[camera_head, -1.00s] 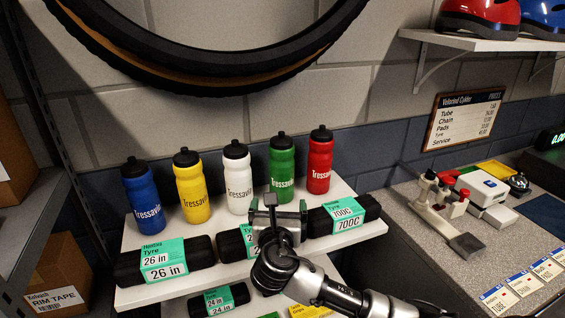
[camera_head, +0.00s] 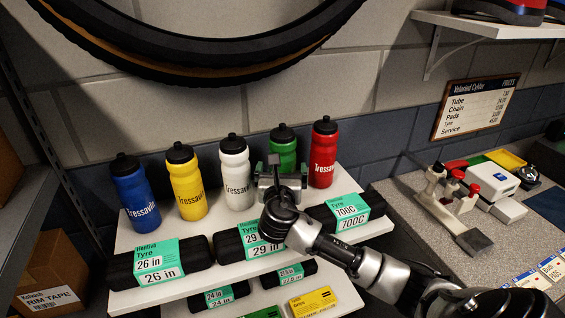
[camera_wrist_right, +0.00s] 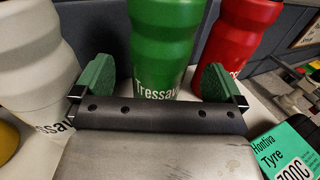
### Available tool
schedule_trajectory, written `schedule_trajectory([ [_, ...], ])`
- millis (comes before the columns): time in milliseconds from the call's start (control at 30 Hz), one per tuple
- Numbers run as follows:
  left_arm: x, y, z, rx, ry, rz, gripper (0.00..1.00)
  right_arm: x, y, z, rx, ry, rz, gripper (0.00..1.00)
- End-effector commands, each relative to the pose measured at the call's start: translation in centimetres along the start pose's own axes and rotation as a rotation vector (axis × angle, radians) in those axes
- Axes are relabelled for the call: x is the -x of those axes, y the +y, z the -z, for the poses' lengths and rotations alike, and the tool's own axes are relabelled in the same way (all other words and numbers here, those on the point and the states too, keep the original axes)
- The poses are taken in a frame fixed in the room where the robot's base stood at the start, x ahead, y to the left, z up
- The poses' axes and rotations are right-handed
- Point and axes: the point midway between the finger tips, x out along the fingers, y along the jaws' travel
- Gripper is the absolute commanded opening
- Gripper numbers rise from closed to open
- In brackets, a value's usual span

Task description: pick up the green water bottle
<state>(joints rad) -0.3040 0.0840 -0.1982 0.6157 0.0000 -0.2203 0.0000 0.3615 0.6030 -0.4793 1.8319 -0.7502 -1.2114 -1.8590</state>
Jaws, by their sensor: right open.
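The green water bottle (camera_head: 283,148) stands upright on the white shelf, between the white and red bottles; my right gripper hides its lower part in the head view. My right gripper (camera_head: 274,168) is open and empty, in front of the green bottle. In the right wrist view the green bottle (camera_wrist_right: 167,45) is straight ahead, between and beyond the two green-padded fingers (camera_wrist_right: 155,82). The fingers do not visibly close on it. My left gripper is not in view.
The white bottle (camera_head: 236,172) is close on the left and the red bottle (camera_head: 323,152) close on the right. Yellow (camera_head: 186,182) and blue (camera_head: 133,190) bottles stand further left. Rolled tyres (camera_head: 196,254) lie along the shelf front. A grey counter (camera_head: 420,235) is at right.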

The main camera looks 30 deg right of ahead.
Motion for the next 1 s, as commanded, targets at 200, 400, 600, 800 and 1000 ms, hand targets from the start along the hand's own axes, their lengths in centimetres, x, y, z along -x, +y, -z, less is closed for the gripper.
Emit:
schedule_trajectory([
  [200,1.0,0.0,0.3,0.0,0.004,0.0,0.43,-3.4,-0.1,-0.2,-0.001,0.0,0.004,1.0],
  [400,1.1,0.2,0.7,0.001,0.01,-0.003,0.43,-4.6,-0.1,0.0,-0.001,0.001,0.001,1.0],
  [600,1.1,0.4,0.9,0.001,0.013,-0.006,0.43,-4.5,0.0,0.0,-0.001,0.001,0.001,0.95],
  [800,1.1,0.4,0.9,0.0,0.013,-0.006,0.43,-4.5,0.0,0.0,-0.001,0.001,0.001,0.65],
  [1000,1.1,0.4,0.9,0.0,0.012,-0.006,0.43,-4.5,0.0,0.0,-0.001,0.0,0.001,0.5],
])
